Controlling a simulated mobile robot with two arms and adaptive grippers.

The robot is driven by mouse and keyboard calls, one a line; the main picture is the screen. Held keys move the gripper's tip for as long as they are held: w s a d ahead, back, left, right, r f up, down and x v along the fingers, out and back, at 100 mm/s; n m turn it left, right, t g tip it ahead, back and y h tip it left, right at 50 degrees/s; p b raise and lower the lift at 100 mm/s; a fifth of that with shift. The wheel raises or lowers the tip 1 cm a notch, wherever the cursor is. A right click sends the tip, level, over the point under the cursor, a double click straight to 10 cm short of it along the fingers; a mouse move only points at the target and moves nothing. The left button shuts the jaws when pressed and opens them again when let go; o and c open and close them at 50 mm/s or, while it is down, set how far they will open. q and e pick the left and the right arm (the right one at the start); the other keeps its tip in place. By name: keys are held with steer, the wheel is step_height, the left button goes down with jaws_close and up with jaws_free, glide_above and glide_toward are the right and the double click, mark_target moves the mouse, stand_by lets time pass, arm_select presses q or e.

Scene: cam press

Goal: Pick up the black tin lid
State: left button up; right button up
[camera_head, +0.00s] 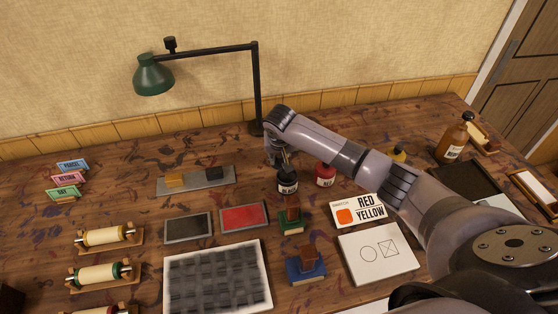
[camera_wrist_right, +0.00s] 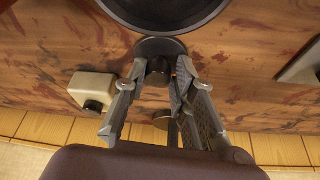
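A small dark tin or bottle (camera_head: 288,186) with a light "BLACK" label stands upright mid-table in the head view. My right gripper (camera_head: 283,156) is just above its top, pointing down. In the right wrist view my right gripper's fingertips (camera_wrist_right: 160,64) are on either side of a small dark round part, which I take to be the lid (camera_wrist_right: 158,45). I cannot tell whether they press on it. A larger dark round rim (camera_wrist_right: 165,18) fills the top of that view. My left gripper is not in view.
A red-labelled tin (camera_head: 326,175) stands close to the right. The lamp pole (camera_head: 257,90) rises behind my gripper. A grey tray (camera_head: 215,184) is left.

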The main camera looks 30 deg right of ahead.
steer(key=c, duration=0.5)
steer(key=shift+o, duration=0.2)
steer(key=shift+r, duration=0.1)
